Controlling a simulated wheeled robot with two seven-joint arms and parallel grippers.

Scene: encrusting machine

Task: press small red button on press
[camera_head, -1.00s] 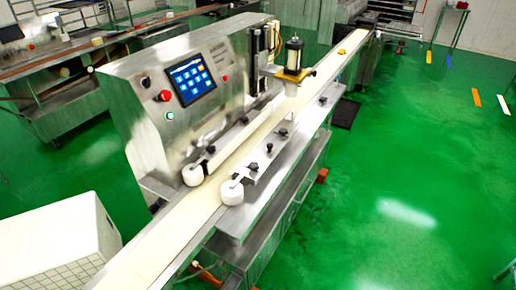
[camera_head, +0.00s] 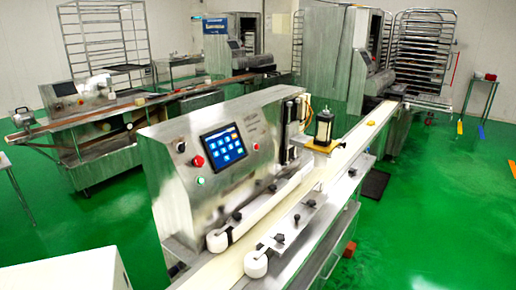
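The press (camera_head: 172,185) is a steel machine with a blue touch screen (camera_head: 223,146) on its sloped front. A small red button (camera_head: 256,147) sits to the right of the screen. A larger red knob (camera_head: 198,161) is left of the screen, with a green lit button (camera_head: 200,181) below it and a black knob (camera_head: 181,147) above it. Nothing covers these controls. Neither of my grippers is in view.
A pale conveyor belt (camera_head: 232,265) runs along the press, with white rollers (camera_head: 256,263) and a pneumatic cylinder (camera_head: 324,126) over it. A white crate (camera_head: 70,272) stands at the lower left. Green floor (camera_head: 420,210) is open at the right.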

